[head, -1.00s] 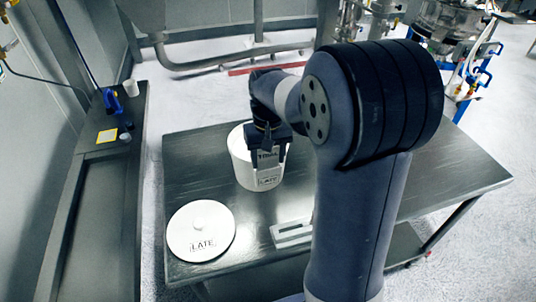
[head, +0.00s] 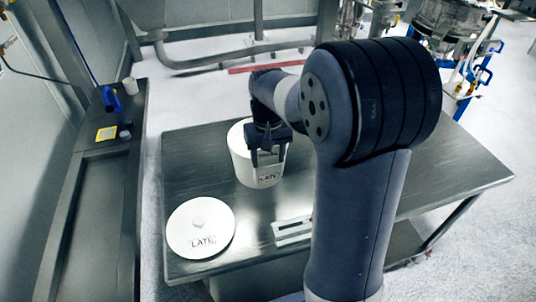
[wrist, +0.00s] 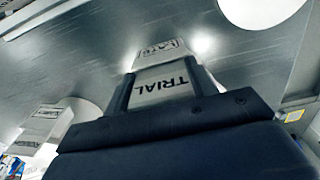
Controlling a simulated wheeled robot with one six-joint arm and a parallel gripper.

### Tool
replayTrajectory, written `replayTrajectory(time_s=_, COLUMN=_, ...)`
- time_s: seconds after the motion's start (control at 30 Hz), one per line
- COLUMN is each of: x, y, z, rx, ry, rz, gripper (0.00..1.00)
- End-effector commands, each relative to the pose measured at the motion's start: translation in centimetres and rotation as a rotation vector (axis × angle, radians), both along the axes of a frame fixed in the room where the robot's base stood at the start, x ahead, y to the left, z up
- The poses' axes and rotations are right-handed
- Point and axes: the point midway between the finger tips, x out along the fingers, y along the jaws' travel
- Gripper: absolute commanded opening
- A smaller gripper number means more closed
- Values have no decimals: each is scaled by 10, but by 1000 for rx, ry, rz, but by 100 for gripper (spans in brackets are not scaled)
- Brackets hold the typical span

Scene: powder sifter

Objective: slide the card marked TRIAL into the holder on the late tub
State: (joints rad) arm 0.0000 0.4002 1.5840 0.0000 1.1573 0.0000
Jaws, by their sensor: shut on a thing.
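The white late tub (head: 242,167) stands open on the steel table, with a LATE label (head: 268,177) on its front. My gripper (head: 268,156) is at the tub's front, pointing down, and is shut on the TRIAL card (wrist: 160,86). The card is just above the LATE label, which also shows beyond the card in the wrist view (wrist: 160,52). The card's lower edge meets or overlaps the label plate in the picture; I cannot tell whether it is inside the holder. My gripper hides part of the tub.
A white lid (head: 200,222) marked LATE lies at the table's front left. A pale slotted block (head: 291,230) sits near the front edge beside my arm. The table's right side (head: 450,170) is clear. A side bench (head: 104,190) stands at left.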

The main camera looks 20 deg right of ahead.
Motion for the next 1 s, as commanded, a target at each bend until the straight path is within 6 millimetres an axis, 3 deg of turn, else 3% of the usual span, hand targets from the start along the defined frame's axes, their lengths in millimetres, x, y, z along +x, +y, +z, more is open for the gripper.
replayTrajectory(time_s=0.17, x=0, y=0, z=-4, rx=0, ry=0, rz=0, gripper=32)
replayTrajectory(time_s=0.2, x=0, y=0, z=-3, rx=0, ry=0, rz=0, gripper=57)
replayTrajectory(time_s=0.47, x=0, y=0, z=-3, rx=0, ry=0, rz=0, gripper=79)
replayTrajectory(time_s=0.77, x=0, y=0, z=0, rx=0, ry=-1, rz=0, gripper=80)
replayTrajectory(time_s=1.0, x=1, y=0, z=37, rx=0, ry=-6, rz=0, gripper=80)
